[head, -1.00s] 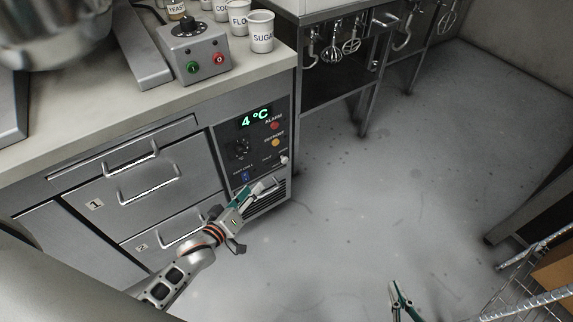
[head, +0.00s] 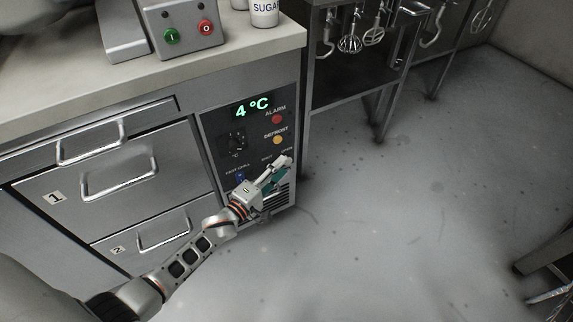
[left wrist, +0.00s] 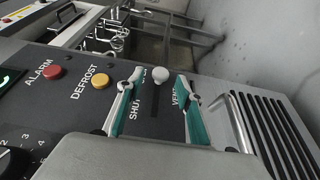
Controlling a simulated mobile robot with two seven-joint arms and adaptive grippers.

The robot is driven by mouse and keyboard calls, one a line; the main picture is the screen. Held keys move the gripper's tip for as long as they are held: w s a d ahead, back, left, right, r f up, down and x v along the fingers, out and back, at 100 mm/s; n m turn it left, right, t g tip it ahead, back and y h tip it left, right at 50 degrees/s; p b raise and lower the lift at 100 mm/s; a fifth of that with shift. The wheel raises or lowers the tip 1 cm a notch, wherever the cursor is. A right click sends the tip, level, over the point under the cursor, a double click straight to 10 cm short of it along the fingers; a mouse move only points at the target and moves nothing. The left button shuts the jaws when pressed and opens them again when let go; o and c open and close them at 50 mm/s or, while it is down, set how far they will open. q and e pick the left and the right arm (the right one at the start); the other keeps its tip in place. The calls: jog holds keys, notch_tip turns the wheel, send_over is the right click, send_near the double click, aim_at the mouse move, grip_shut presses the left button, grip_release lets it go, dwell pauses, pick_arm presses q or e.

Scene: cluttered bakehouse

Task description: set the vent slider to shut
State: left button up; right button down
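The vent slider's pale knob (left wrist: 160,75) shows in the left wrist view at the far, OPEN-labelled end of its dark slot (left wrist: 155,100). The SHUT label (left wrist: 134,104) is beside the nearer end of the slot. My left gripper (left wrist: 159,86) is open, with one teal-padded finger on each side of the slot and the knob near the gap between the tips. I cannot tell whether either finger touches it. In the head view my left gripper (head: 279,170) is at the lower right of the control panel (head: 222,135) and covers the slider. My right gripper is out of view.
The alarm button (head: 277,118), defrost button (head: 277,139) and dial (head: 237,142) are above the gripper on the panel. A vent grille (left wrist: 275,130) and a metal handle (left wrist: 237,122) lie right of the fingers. Drawers with bar handles (head: 120,180) are to the left.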

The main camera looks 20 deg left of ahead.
pick_arm(q)
jog(key=shift+b+x, duration=0.35)
jog(key=shift+x, duration=1.05)
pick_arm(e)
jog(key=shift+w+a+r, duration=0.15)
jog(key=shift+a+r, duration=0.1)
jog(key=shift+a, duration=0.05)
